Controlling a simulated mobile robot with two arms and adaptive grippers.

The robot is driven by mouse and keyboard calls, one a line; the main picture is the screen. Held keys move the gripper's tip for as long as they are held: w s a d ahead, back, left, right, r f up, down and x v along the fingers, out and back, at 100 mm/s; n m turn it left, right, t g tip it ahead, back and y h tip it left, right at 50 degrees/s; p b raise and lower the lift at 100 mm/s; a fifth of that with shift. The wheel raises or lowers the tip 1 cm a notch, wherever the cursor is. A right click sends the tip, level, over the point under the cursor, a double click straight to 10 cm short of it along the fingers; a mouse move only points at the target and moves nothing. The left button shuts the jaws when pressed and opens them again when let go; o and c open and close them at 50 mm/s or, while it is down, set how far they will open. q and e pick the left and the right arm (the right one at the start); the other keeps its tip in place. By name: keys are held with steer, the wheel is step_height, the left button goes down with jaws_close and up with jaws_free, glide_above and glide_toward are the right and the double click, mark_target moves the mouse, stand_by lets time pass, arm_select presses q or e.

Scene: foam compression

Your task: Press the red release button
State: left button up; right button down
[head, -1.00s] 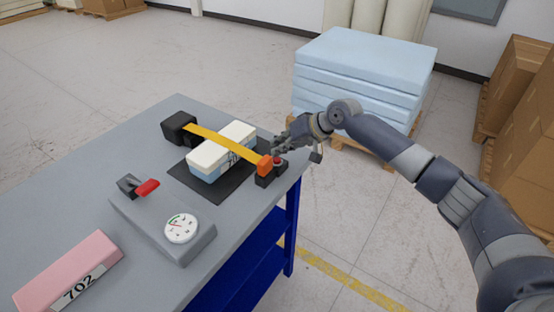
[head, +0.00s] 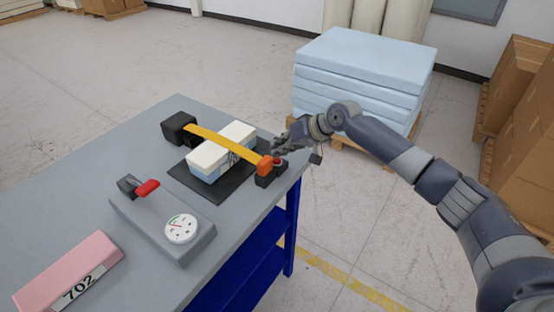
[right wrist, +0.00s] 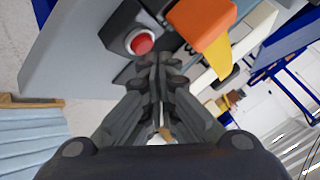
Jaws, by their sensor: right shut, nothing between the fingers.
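The red release button (head: 278,161) sits on a small black block beside the orange buckle (head: 264,166) at the table's right corner. In the right wrist view the red button (right wrist: 141,43) shows in a pale ring, just ahead and slightly left of my fingertips. My right gripper (head: 277,150) is shut and empty, close to the button. In the right wrist view its fingertips (right wrist: 156,65) meet just short of the button; I cannot tell whether they touch it. A yellow strap (head: 222,142) runs over a white and light blue foam block (head: 222,155). My left gripper is not in view.
The grey table (head: 100,180) holds a gauge box (head: 180,228) with a red lever (head: 148,187) and a pink block labelled 702 (head: 65,270). Light blue foam slabs (head: 365,65) stand on a pallet behind my right arm. Cardboard boxes (head: 515,105) are at the right.

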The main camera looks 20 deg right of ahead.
mark_target(279, 158)
steer(key=shift+f, duration=0.25)
steer(key=shift+f, duration=0.5)
stand_by(0.6)
steer(key=shift+r, duration=0.1)
steer(key=shift+r+p, duration=0.8)
steer(key=shift+r, duration=0.15)
step_height(279, 158, up, 5)
steer(key=p, duration=0.5)
stand_by(0.7)
